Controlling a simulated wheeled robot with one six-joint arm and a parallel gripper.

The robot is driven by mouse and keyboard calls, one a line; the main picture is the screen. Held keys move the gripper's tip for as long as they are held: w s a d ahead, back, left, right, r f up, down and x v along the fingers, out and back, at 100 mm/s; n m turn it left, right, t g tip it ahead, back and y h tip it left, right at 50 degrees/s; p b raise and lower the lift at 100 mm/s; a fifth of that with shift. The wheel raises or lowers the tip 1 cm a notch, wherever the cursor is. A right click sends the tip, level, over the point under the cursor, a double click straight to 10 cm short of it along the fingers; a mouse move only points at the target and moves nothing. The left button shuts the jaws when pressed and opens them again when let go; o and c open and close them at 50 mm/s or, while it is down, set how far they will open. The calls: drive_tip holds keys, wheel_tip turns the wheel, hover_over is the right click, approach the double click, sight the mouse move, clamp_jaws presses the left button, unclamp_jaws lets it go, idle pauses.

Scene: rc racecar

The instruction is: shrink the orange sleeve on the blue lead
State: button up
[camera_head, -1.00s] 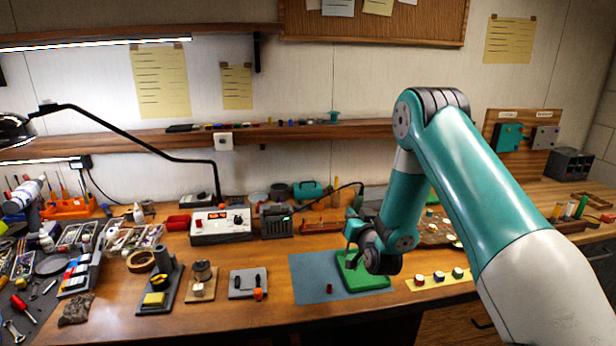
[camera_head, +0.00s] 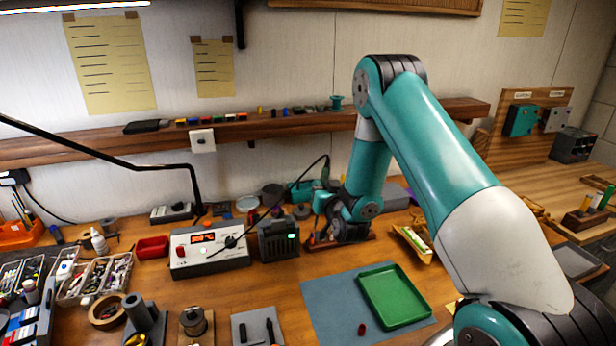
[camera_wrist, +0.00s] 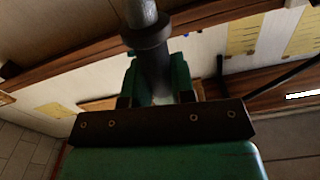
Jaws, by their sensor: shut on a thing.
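My gripper (camera_head: 324,206) is at the back of the bench, beside the cable from the heat station. In the wrist view, my gripper (camera_wrist: 157,84) is shut around the dark body of a hot-air handpiece (camera_wrist: 154,62). Its dark collar and grey metal nozzle extend past the fingers, towards the top of the picture. The heat station (camera_head: 210,250) shows lit orange digits and has a red switch. I cannot make out the orange sleeve or the blue lead in either view.
A green tray (camera_head: 394,297) lies on a blue mat (camera_head: 330,299), with a small red piece (camera_head: 362,329) in front of it. A dark box with a green light (camera_head: 279,242) stands near the wooden tool stand (camera_head: 340,244). Bench between station and mat is clear.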

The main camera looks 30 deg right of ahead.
drive_tip(key=shift+w+f, duration=0.2)
drive_tip(key=shift+w, duration=0.2)
drive_tip(key=shift+f+b, duration=2)
drive_tip(key=shift+f, duration=0.65)
drive_tip(key=shift+s+f+b, duration=0.1)
drive_tip(key=shift+f+b, duration=0.4)
drive_tip(key=shift+b, duration=0.25)
idle(3.0)
drive_tip(key=shift+s+a+r+p, duration=0.15)
drive_tip(key=shift+r+p, duration=0.55)
drive_tip(key=shift+r, duration=0.5)
drive_tip(key=shift+s+d+r+p, duration=0.1)
drive_tip(key=shift+s+r+p, duration=0.1)
drive_tip(key=shift+r+p, duration=0.75)
drive_tip(key=shift+s+a+r+p, duration=0.15)
drive_tip(key=shift+r+p, duration=0.3)
drive_tip(key=shift+r, duration=0.95)
